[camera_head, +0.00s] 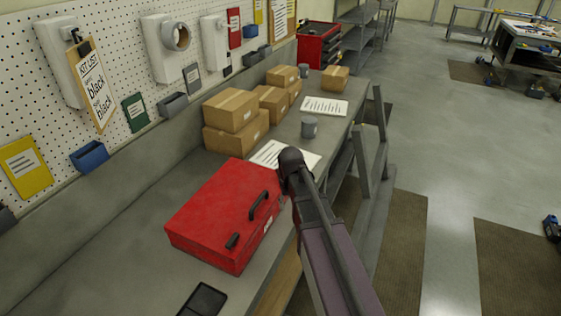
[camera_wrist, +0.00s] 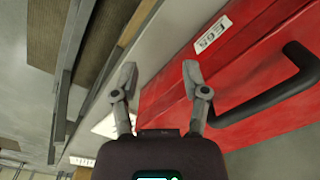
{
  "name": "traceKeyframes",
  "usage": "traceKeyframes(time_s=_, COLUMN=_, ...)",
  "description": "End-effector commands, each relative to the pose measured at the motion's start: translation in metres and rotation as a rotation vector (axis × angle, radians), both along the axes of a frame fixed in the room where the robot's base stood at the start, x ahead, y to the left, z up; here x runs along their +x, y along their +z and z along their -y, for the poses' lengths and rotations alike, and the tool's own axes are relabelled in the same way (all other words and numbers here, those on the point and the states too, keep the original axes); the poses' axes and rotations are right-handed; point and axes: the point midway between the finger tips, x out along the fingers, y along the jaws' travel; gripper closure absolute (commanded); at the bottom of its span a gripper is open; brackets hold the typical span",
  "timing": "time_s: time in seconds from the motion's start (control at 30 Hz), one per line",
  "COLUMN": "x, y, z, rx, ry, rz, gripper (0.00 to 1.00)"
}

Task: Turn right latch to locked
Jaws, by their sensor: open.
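A red toolbox (camera_head: 215,205) with its lid shut sits on the grey workbench. A black handle (camera_head: 259,204) and a smaller dark fitting (camera_head: 232,241), which may be a latch, show on it. I cannot clearly make out the right latch in either view. In the wrist view my gripper (camera_wrist: 159,72) is open and empty, its fingers apart. Its right finger overlaps the edge of the red toolbox (camera_wrist: 245,60) in the picture; contact cannot be told. The black handle (camera_wrist: 265,100) is to the right of the fingers. In the head view my arm hides the gripper.
A black tray (camera_head: 204,300) lies in front of the toolbox. A pegboard (camera_head: 118,70) rises at the left. Open floor (camera_head: 455,160) is at the right.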

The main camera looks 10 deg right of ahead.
Motion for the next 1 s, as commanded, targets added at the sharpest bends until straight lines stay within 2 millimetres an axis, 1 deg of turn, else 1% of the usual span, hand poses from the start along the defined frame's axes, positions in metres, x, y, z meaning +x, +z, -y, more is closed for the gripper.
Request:
traceKeyframes(time_s=0.03, x=0.016, y=0.019, z=0.0, rx=0.0, ry=0.004, rz=0.0, gripper=0.41)
traceKeyframes(time_s=0.6, x=0.128, y=0.119, z=0.0, rx=0.001, ry=0.053, rz=0.0, gripper=0.41)
traceKeyframes(time_s=0.7, x=0.144, y=0.132, z=0.0, rx=0.001, ry=0.061, rz=0.0, gripper=0.41)
traceKeyframes(time_s=0.8, x=0.155, y=0.14, z=0.0, rx=0.001, ry=0.067, rz=0.0, gripper=0.41)
traceKeyframes(time_s=0.9, x=0.161, y=0.145, z=0.0, rx=0.001, ry=0.07, rz=0.0, gripper=0.41)
traceKeyframes(time_s=1.0, x=0.163, y=0.146, z=0.0, rx=0.001, ry=0.072, rz=0.0, gripper=0.41)
